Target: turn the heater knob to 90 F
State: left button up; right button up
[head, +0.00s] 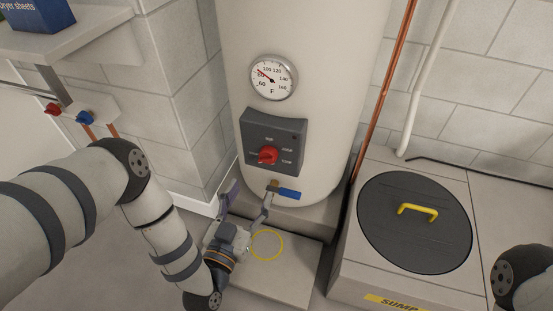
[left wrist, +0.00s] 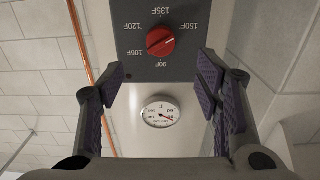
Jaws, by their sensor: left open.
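The white water heater (head: 300,30) carries a dark grey control panel (head: 290,130) with a red knob (head: 268,155) low on its face. In the left wrist view, upside down, the red knob (left wrist: 161,42) sits among marks from 90F to 150F; 90F is just below it. My left gripper (head: 250,190) is open and empty, below and in front of the panel. In its wrist view the two purple-padded fingers (left wrist: 163,75) stand apart, with the knob between and beyond them, untouched.
A round gauge (head: 273,77) sits above the panel, its red needle near 80. A blue-handled valve (head: 285,194) juts out below the panel, close to my left fingers. A yellow ring (head: 266,245) shows near the gripper. A sump lid (head: 415,235) lies at right.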

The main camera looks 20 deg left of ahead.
aim_at(265, 162)
pick_arm(q)
jog(key=w+b, duration=0.2)
jog(key=w, duration=0.9)
jog(key=shift+d, duration=0.1)
jog(key=shift+s, duration=0.1)
jog(key=c, duration=1.2)
